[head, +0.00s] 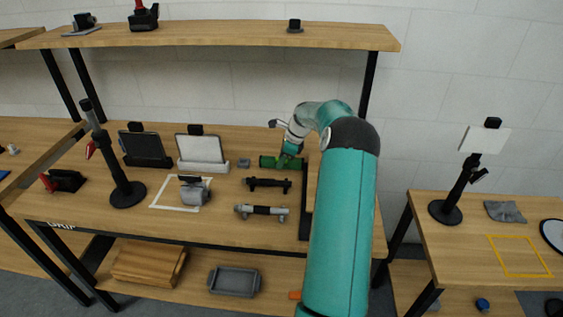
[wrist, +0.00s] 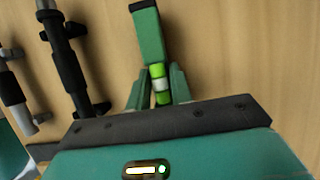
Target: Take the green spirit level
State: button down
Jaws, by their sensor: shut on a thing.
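The green spirit level (head: 268,162) lies at the back of the wooden table in the head view, just right of a small grey block. In the wrist view the green spirit level (wrist: 149,38) runs up from between the fingers, with a dark end cap and a bright vial near its middle. My gripper (head: 290,155) reaches it from the right. In the wrist view my gripper (wrist: 158,88) is shut on the level around the vial. The level's far part is hidden behind the gripper body. I cannot tell whether it touches the table.
A black bar (head: 267,184) and a grey-and-black bar (head: 261,211) lie in front of the level. Left of it stand a white tablet stand (head: 201,150) and a black one (head: 145,148). A shelf (head: 220,38) spans above. A right-hand table (head: 450,245) holds a black stand.

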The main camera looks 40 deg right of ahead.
jog(key=shift+r, duration=0.7)
jog(key=s+a+r, duration=0.7)
jog(key=a+r, duration=0.4)
jog(key=shift+s+a+r, duration=0.2)
jog(key=shift+s+a, duration=0.1)
jog(key=shift+a, duration=0.1)
